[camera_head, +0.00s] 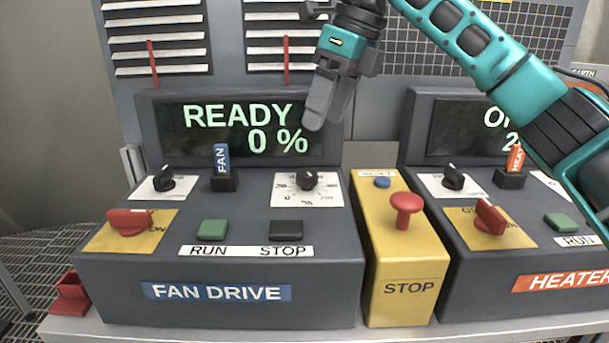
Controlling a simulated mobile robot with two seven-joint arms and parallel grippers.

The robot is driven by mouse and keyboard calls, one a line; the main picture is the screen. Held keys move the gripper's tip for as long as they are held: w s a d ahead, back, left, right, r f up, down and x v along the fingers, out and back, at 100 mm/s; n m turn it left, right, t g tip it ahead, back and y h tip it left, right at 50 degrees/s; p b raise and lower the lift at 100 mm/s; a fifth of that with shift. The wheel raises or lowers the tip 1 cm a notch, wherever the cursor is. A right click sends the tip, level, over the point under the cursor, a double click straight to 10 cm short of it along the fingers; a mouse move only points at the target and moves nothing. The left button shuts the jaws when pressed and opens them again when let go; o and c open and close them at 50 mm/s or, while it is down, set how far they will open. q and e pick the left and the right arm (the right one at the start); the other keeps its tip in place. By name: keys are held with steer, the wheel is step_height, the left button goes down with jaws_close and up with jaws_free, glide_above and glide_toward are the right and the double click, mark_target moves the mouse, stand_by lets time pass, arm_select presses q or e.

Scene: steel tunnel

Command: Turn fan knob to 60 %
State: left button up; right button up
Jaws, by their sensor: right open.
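The fan knob (307,181) is a small black dial on a white scale plate (322,198), at the right of the fan drive box (110,282). The fan display (230,128) reads READY and 0 %. The knob's pointer direction is too small to tell. My right gripper (318,115) points down above and behind the knob, in front of the display's right end, apart from the knob. It is open and empty; the fingers overlap in this view. My left gripper is not in view.
Left of the knob are a blue FAN key (221,158), another black knob (164,179) and a red switch (129,222). Green RUN (212,230) and black STOP (286,230) buttons sit in front. A red mushroom button (406,206) stands on the yellow box; the heater box (480,275) is right.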

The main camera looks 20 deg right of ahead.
mark_target(307, 172)
steer(key=f, duration=0.3)
steer(key=w+a+f+n+t, duration=0.1)
steer(key=f, duration=0.2)
steer(key=w+f+n+b, duration=0.1)
steer(key=f, duration=0.3)
steer(key=shift+w+a+f+y, duration=0.1)
steer(key=shift+w+a+y, duration=0.1)
steer(key=shift+a+y, duration=0.15)
steer(key=c, duration=1.1)
steer(key=shift+o, duration=0.2)
steer(key=shift+t, duration=0.3)
